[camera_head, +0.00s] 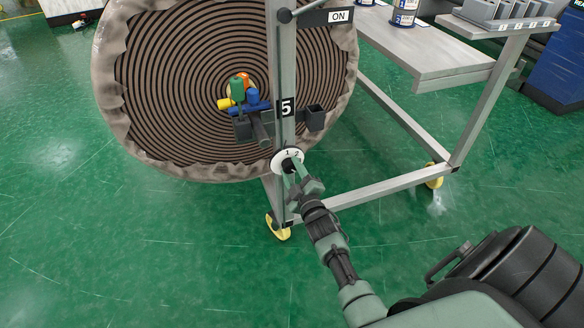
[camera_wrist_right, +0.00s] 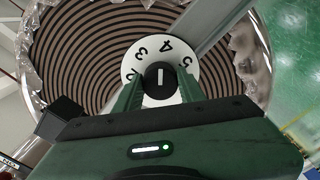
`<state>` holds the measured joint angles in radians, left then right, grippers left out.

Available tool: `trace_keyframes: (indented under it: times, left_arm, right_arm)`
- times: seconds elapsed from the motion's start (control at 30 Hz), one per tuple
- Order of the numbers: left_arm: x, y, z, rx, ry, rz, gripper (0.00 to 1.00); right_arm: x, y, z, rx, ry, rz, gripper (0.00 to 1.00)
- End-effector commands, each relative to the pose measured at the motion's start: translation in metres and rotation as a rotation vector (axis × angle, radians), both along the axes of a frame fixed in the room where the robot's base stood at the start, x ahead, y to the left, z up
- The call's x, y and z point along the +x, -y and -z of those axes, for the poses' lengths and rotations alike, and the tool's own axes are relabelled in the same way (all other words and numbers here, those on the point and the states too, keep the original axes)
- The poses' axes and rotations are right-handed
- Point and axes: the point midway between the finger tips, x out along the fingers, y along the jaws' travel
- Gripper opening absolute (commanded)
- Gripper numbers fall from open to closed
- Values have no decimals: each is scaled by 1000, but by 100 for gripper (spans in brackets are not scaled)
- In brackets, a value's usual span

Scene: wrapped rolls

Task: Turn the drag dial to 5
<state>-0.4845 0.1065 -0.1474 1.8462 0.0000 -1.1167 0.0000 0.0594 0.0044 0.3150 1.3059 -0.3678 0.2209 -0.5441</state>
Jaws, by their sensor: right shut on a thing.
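The drag dial (camera_head: 287,160) is a white numbered disc low on the grey upright post, below the roll's middle. In the right wrist view the dial (camera_wrist_right: 186,88) shows 2, 3, 4 and 5 around a black knob (camera_wrist_right: 159,82) with a white line. The line lies upright in that picture, with its upper end close to the 4; I cannot tell which end is the pointer. My right gripper (camera_head: 291,168) is shut on the knob, and one green finger shows on each side of it in the wrist view (camera_wrist_right: 159,92). My left gripper is not in view.
A large brown wrapped roll (camera_head: 180,75) stands behind the post. The post (camera_head: 285,60) carries a 5 plate (camera_head: 286,107) and an ON sign (camera_head: 340,16). Coloured parts (camera_head: 240,93) sit at the roll's middle. The frame's low rail (camera_head: 385,190) runs right. Green floor is clear at the left.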

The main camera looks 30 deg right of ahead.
Motion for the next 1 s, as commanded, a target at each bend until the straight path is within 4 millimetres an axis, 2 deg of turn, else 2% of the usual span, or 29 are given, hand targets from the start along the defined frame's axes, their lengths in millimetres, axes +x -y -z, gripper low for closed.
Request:
trace_keyframes:
  times: [0.5, 1.0]
  left_arm:
    - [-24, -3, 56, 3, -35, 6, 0]
    - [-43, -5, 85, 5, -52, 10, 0]
  right_arm:
    - [-1, 0, 1, 479, 110, 1, 0]
    - [-1, -1, 2, 879, 206, 2, 0]
